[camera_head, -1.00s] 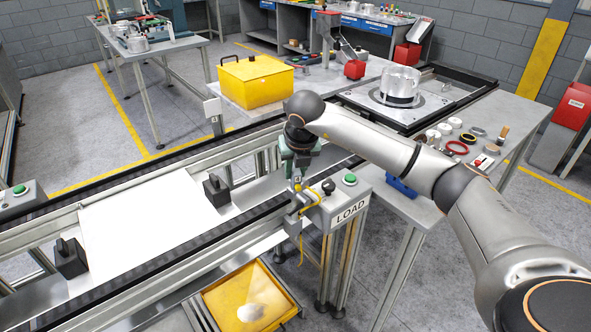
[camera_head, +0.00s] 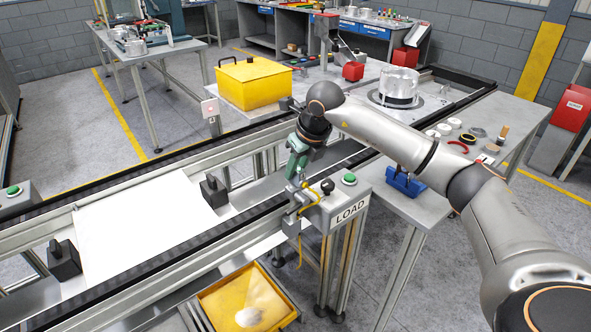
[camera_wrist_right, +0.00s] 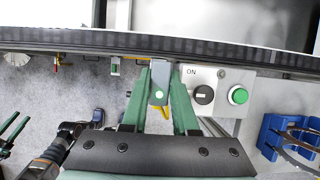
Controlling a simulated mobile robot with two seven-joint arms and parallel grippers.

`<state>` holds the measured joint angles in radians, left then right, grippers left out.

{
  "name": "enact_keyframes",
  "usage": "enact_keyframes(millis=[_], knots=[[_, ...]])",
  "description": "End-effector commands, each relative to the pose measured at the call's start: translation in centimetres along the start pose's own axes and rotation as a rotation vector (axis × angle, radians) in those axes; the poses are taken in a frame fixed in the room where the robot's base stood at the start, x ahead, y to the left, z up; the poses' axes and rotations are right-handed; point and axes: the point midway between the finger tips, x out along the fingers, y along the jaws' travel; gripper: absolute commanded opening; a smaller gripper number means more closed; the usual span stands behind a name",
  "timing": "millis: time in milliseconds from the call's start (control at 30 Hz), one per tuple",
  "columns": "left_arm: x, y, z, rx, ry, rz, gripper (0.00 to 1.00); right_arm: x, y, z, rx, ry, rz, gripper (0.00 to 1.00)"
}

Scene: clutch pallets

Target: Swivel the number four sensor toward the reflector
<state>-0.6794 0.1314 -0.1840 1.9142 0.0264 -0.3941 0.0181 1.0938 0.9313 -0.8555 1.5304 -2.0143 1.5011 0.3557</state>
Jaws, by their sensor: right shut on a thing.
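The number four sensor is a small grey block (camera_wrist_right: 158,93) with a lit spot on its top, on a bracket (camera_head: 293,208) with a yellow cable at the near conveyor rail. My right gripper (camera_wrist_right: 160,82) has its green fingers on either side of the block and is shut on it. In the head view the right gripper (camera_head: 295,178) reaches down beside the LOAD box and hides most of the sensor. A white reflector plate (camera_head: 210,107) stands across the conveyor, with a red spot on it and a label with a 4 below.
The LOAD box (camera_head: 347,209) with a black knob and green button (camera_wrist_right: 238,95) stands close beside the gripper. A yellow lidded box (camera_head: 254,84) is behind. A white sheet (camera_head: 145,222) lies on the conveyor between black blocks. A yellow bin (camera_head: 245,303) sits below.

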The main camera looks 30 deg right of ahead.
Motion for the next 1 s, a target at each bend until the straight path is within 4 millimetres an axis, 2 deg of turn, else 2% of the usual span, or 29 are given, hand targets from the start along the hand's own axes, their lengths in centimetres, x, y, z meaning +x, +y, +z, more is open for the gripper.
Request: enact_keyframes(millis=[233,267,500,800,867,1000], knots=[[0.0,0.0,0.0,0.0,0.0,0.0,0.5,-0.1,0.0,0.1,0.0,-0.003,0.0,0.0],[0.0,0.0,0.0,0.0,0.0,0.0,0.5,-0.1,0.0,0.1,0.001,-0.003,0.0,0.31],[0.0,0.0,0.0,0.0,0.0,0.0,0.5,0.0,0.0,0.1,0.001,-0.002,0.0,0.57],[0.0,0.0,0.0,0.0,0.001,0.0,0.5,-0.3,0.0,0.1,0.002,-0.002,-0.001,0.57],[0.1,0.0,0.1,0.0,0.001,0.0,0.5,-0.8,-0.1,0.1,0.002,-0.003,-0.001,0.57],[0.3,0.0,0.3,0.0,0.001,0.0,0.5,-3.1,-0.1,0.1,0.001,-0.006,-0.002,0.57]])
